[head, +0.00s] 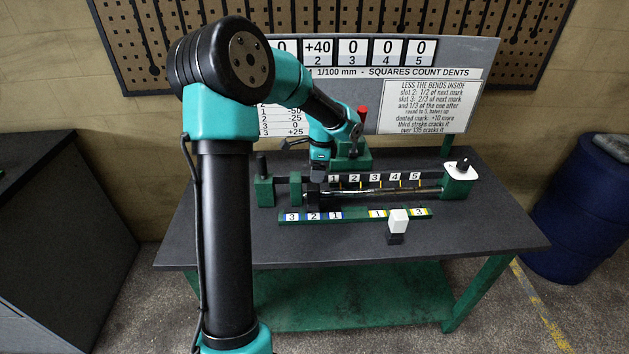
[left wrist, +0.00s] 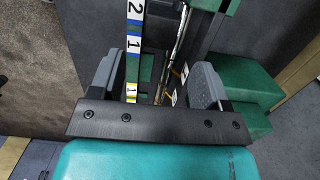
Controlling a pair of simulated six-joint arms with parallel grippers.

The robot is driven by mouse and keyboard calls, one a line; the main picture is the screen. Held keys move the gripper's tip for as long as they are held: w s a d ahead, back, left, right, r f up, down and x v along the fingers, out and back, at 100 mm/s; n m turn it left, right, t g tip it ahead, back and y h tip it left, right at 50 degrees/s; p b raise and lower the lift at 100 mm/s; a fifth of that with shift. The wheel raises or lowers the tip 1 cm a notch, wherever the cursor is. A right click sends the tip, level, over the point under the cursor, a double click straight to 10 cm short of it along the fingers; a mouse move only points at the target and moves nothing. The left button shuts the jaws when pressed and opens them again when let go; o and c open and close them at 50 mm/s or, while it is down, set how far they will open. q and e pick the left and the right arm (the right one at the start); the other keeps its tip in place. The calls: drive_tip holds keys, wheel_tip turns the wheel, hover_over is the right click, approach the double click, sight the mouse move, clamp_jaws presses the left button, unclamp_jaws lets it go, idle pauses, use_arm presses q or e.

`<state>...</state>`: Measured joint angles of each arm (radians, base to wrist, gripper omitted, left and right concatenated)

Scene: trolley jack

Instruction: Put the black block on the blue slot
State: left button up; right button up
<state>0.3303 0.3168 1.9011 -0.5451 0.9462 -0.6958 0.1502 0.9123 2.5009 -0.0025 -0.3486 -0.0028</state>
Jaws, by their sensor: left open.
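A small black block (head: 396,239) shows directly below a white block (head: 398,221) at the yellow end of the slot strip; whether they touch is unclear. The green strip (head: 355,215) has blue-edged slots 3, 2 and 1 (head: 313,216) on the left and yellow-edged ones on the right. My left gripper (head: 317,178) is over the left part of the bench fixture, behind the blue slots. In the left wrist view its two grey fingers (left wrist: 160,84) are spread apart, with the strip (left wrist: 134,48) and a metal rod (left wrist: 181,45) below. No held block shows. My right gripper is out of view.
The fixture's numbered rail (head: 375,181) and rod run behind the strip. A green post (head: 263,190) stands left, a white-topped one (head: 460,180) right. A sign board (head: 430,107) stands behind. The table's front (head: 350,252) is clear.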

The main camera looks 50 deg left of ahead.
use_arm(q)
drive_tip(key=shift+r, duration=0.85)
